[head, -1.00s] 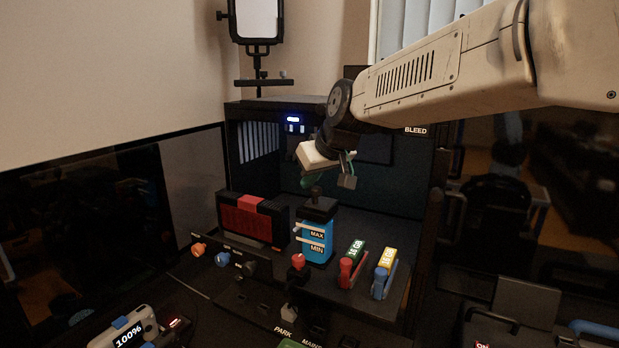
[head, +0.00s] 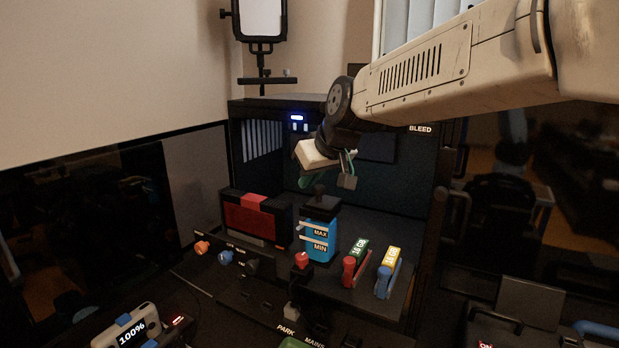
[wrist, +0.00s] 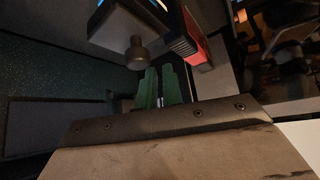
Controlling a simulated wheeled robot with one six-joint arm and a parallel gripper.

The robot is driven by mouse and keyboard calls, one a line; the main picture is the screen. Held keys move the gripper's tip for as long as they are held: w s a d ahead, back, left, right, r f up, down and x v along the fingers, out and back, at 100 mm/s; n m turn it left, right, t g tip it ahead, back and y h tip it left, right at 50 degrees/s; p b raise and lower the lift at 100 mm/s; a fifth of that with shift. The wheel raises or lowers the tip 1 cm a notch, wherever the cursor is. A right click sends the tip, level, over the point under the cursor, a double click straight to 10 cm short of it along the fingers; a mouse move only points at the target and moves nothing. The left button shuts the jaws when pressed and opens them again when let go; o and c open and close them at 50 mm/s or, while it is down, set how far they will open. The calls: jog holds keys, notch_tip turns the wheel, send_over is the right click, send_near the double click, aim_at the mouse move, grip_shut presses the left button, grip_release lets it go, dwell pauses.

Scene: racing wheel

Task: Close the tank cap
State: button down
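The tank (head: 320,243) is blue with MAX and MIN labels and stands upright in the middle of the bench unit. Its dark cap (head: 318,209) sits at the top with a small round knob (head: 320,190). I cannot tell whether the cap is fully seated. My gripper (head: 327,180) is just above the knob, apart from it. In the wrist view the dark cap (wrist: 118,32) and its knob (wrist: 137,53) are just beyond the green fingertips of my gripper (wrist: 160,70). The fingers are close together with nothing visible between them.
A black and red box (head: 255,218) stands left of the tank. Red (head: 349,270) and blue (head: 382,280) levers with 16 GB modules stand at the right. A red knob (head: 301,260) is in front. The dark cabinet wall (head: 400,185) is behind.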

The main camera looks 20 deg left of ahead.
jog(key=w+d+v, duration=0.1)
jog(key=w+v, duration=0.1)
jog(key=v, duration=0.8)
jog(key=s+d+f+m+g+h, duration=0.1)
jog(key=s+d+f+h, duration=0.1)
jog(key=s+d+f, duration=0.3)
jog(key=s+d+f+m+h, duration=0.1)
jog(key=s+d+f+m, duration=0.2)
jog(key=s+d, duration=0.5)
jog(key=s+d+f+m+g+h, duration=0.1)
jog(key=s+d+f+m, duration=0.3)
jog(key=s+d, duration=0.5)
jog(key=s+d+f+m+h, duration=0.2)
jog(key=s+d, duration=0.6)
jog(key=d, duration=1.4)
jog(key=shift+s+d+f+m+g+h, duration=0.15)
jog(key=shift+d+f+m+g+h, duration=0.2)
jog(key=shift+f+m, duration=0.6)
jog(key=shift+f+n, duration=0.2)
jog(key=shift+n, duration=0.05)
